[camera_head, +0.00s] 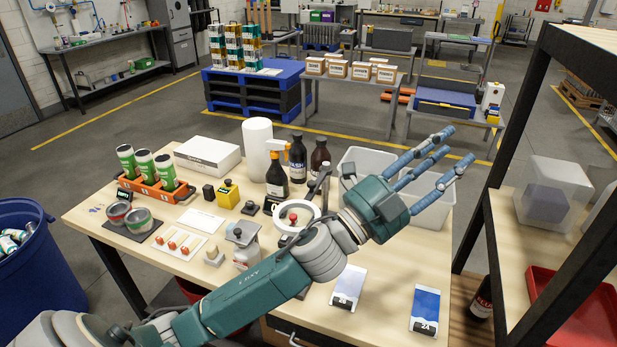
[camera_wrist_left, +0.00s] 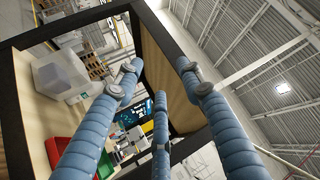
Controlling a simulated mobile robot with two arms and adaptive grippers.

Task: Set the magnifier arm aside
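The magnifier, a white ring (camera_head: 315,209) on a dark jointed arm (camera_head: 323,184), stands over the middle of the workbench (camera_head: 392,262). My left arm passes in front of it and hides part of its lower side. My left gripper (camera_head: 440,160) is beyond it to the right, raised above the bench's right edge, with its three blue fingers spread and nothing between them. In the left wrist view the fingers (camera_wrist_left: 160,95) are also apart and empty, pointing toward the shelf. My right gripper does not show.
An orange rack (camera_head: 150,189) holds green-white cans at the bench's left. Dark bottles (camera_head: 277,175) and translucent bins (camera_head: 360,160) stand behind the magnifier. A black-framed shelf (camera_head: 500,215) with a red tray (camera_head: 570,315) rises close at right. A blue barrel (camera_head: 40,275) stands at left.

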